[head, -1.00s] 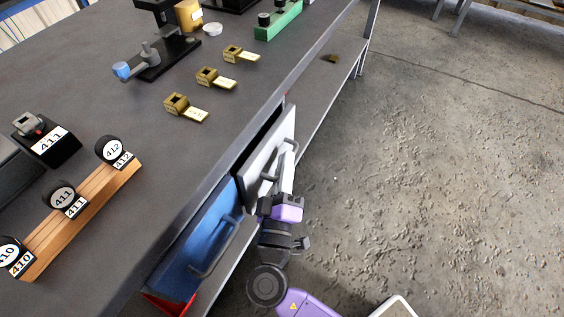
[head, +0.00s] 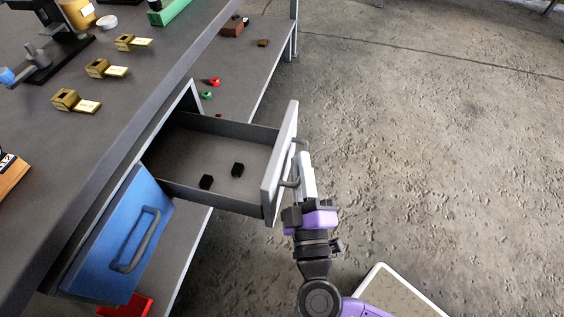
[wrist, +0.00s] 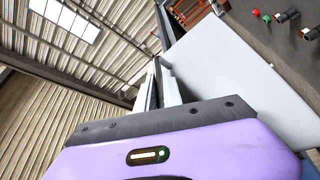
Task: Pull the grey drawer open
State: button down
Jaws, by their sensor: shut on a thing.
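The grey drawer (head: 281,165) is pulled well out from under the bench, and its inside shows. Two small black blocks (head: 206,181) lie on its floor. My gripper (head: 303,162) is at the outer side of the drawer front, shut on the drawer's bar handle (head: 290,183). The fingers cover the middle of the handle. In the wrist view my gripper's fingers (wrist: 158,80) stand close together beside the pale drawer front (wrist: 235,80); the held part of the handle is mostly hidden there.
A blue drawer (head: 118,240) with its own handle is just left of the grey one. A red bin (head: 126,306) sits below it. Small brass-coloured blocks (head: 98,69) stand on the bench top (head: 130,125). The floor (head: 440,150) to the right is clear.

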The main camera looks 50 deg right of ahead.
jog(key=shift+s+d, duration=0.2)
jog(key=shift+s, duration=0.35)
jog(key=c, duration=1.8)
grip_release()
jog(key=shift+o, duration=0.2)
jog(key=v, duration=0.8)
jog(key=shift+d+f, duration=0.1)
jog(key=shift+d, duration=0.05)
